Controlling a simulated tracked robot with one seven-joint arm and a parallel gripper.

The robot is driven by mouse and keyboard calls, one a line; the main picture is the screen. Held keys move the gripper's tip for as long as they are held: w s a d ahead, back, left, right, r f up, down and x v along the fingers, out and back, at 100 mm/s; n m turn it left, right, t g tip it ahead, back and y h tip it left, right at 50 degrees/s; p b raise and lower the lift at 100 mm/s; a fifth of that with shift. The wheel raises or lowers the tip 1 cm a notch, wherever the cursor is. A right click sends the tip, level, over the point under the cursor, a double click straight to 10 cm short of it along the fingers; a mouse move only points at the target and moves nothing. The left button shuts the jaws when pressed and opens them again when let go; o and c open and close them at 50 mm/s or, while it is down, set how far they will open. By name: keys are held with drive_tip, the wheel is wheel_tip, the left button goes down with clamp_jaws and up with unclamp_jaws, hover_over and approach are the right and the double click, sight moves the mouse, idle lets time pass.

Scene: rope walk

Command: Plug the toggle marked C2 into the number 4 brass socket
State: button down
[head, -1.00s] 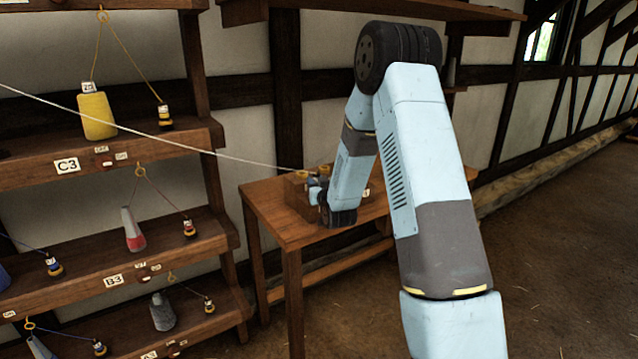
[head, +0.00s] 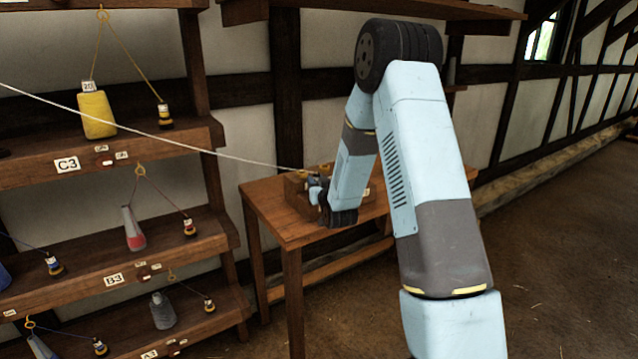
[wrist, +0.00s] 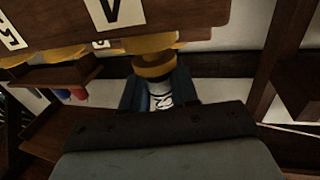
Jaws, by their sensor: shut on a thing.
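My gripper (head: 320,190) is low over the table, at a wooden block (head: 294,196) with brass sockets (head: 303,175) on top. In the wrist view my gripper (wrist: 160,98) is shut on a toggle (wrist: 161,99) with a white band and dark marking, too cut off to read. A brass-coloured ring (wrist: 154,68) sits just past the fingertips, close under more brass (wrist: 150,43) at the block's edge. I cannot tell whether they touch or whether the toggle is seated. The socket numbers are not readable in the head view; the wrist view shows a large tilted label (wrist: 114,10).
A wooden table (head: 276,225) carries the block. A pale line (head: 180,140) runs taut from the left to the block. Shelves at left, with labels C3 (head: 67,164) and B3 (head: 114,280), hold corded weights, including a yellow one (head: 97,114). The floor at right is clear.

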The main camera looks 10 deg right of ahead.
drive_tip(key=shift+f, duration=0.5)
idle(0.4)
drive_tip(key=c, duration=1.1)
unclamp_jaws()
drive_tip(key=shift+s+d, duration=0.2)
drive_tip(key=shift+s, duration=2.65)
drive_tip(key=shift+s+d, duration=0.2)
drive_tip(key=shift+s, duration=2.6)
